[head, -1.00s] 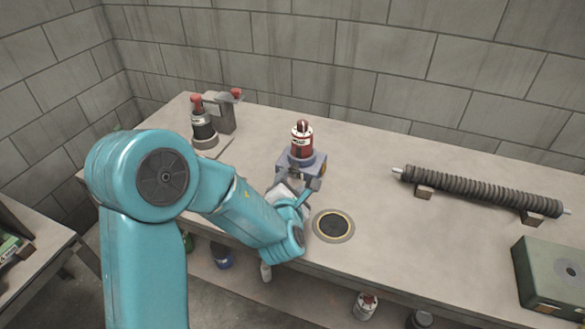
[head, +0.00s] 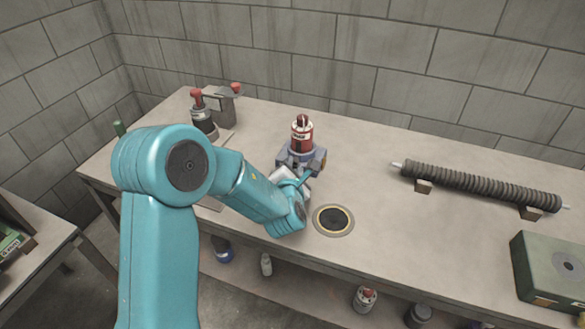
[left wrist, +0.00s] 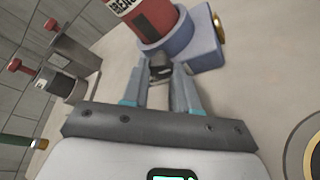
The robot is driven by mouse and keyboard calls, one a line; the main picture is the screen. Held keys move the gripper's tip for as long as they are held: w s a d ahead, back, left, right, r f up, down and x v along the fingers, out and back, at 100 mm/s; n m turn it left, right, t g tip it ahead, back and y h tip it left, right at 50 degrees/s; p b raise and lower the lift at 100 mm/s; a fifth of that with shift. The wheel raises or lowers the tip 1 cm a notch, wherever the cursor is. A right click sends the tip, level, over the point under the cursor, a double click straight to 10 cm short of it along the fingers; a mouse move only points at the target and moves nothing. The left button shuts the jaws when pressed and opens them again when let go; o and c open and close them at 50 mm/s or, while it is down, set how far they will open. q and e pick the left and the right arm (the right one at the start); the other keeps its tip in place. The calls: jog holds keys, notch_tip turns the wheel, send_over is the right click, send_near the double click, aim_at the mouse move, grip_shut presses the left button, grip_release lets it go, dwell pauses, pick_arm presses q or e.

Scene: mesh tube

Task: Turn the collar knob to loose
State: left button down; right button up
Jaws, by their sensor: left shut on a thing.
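A blue-grey collar (head: 313,161) stands on the bench and holds a red cylinder with a white label (head: 302,137) upright. In the left wrist view the collar (left wrist: 202,48) and the red cylinder (left wrist: 145,18) show at the top. A small dark knob (left wrist: 160,70) sticks out of the collar's near side. My left gripper (left wrist: 161,82) is at the knob, with one finger on each side, shut on it. In the head view my left gripper (head: 297,178) is at the collar's front, and the knob is mostly hidden. The knob's setting cannot be read. My right gripper is out of view.
A round dark plate with a yellow ring (head: 334,220) lies right of my gripper. A ribbed tube (head: 480,187) rests on blocks at the right, near a green box (head: 550,270). A red-topped bottle (head: 202,120) and bracket (head: 222,103) stand at the back left.

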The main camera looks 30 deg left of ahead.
pick_arm(q)
jog(key=shift+a+f+n+h+b, duration=0.1)
jog(key=shift+n+h+b, duration=0.25)
jog(key=shift+b, duration=0.5)
jog(key=n+h+b, duration=0.2)
jog(key=b, duration=0.4)
jog(key=n+h+b, duration=0.1)
jog(key=n+b, duration=0.2)
jog(key=b, duration=0.3)
jog(key=n+t+h+b, duration=0.1)
jog(key=n+h+b, duration=0.1)
jog(key=b, duration=0.5)
jog(key=shift+s+a+f+n+h, duration=0.1)
jog(key=shift+a+n+h, duration=0.3)
jog(key=shift+n, duration=0.35)
jog(key=shift+n+t+h+b, duration=0.3)
jog(key=shift+n+h+b, duration=0.15)
jog(key=shift+n+b, duration=0.45)
jog(key=shift+n+h+b, duration=0.4)
jog(key=shift+n+b, duration=0.2)
jog(key=shift+r, duration=0.2)
jog(key=c, duration=0.9)
grip_release()
jog(key=shift+o, duration=0.2)
